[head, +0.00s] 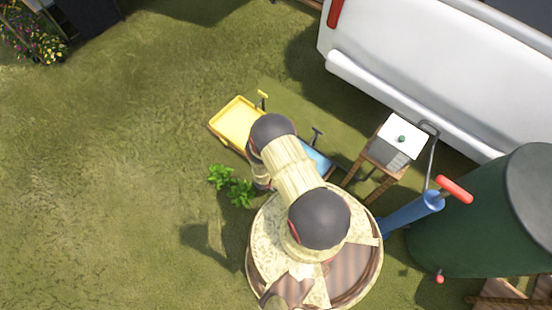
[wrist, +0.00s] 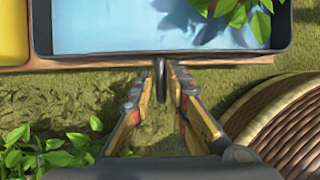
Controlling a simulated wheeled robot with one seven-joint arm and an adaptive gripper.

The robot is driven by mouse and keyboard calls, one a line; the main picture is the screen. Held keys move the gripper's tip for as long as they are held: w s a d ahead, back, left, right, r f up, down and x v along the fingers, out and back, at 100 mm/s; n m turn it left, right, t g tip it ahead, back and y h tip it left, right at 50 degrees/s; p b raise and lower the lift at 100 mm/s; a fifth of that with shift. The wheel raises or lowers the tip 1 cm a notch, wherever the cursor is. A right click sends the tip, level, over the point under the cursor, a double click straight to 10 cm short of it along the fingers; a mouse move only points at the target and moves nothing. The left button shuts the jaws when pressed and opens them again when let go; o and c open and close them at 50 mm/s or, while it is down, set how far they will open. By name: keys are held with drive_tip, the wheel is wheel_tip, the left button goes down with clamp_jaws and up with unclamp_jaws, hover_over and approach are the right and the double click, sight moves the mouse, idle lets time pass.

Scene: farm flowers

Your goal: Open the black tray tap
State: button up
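The black tray (wrist: 100,60) crosses the top of the wrist view, dark-rimmed with a pale blue inside. In the head view its blue inside (head: 318,158) shows partly behind my arm. A thin dark tap (wrist: 160,80) hangs from the middle of the tray's near rim in the wrist view. My gripper (wrist: 160,85) has its fingers spread, one on each side of the tap. I see a gap between the tap and each fingertip, though the right one is close. The gripper holds nothing. In the head view my arm hides most of it.
A yellow tray (head: 236,124) stands left of the black tray. Leafy green plants (head: 232,186) grow on the grass close to my gripper. A white box on a wooden stand (head: 402,138), a blue pump (head: 412,210) and a green tank (head: 465,225) stand to the right. Grass at left is clear.

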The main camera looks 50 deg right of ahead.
drive_tip(key=shift+o, duration=1.1)
drive_tip(key=shift+r, duration=0.1)
drive_tip(key=v, duration=1.1)
drive_tip(key=shift+a+r, duration=0.25)
drive_tip(key=shift+r, duration=0.1)
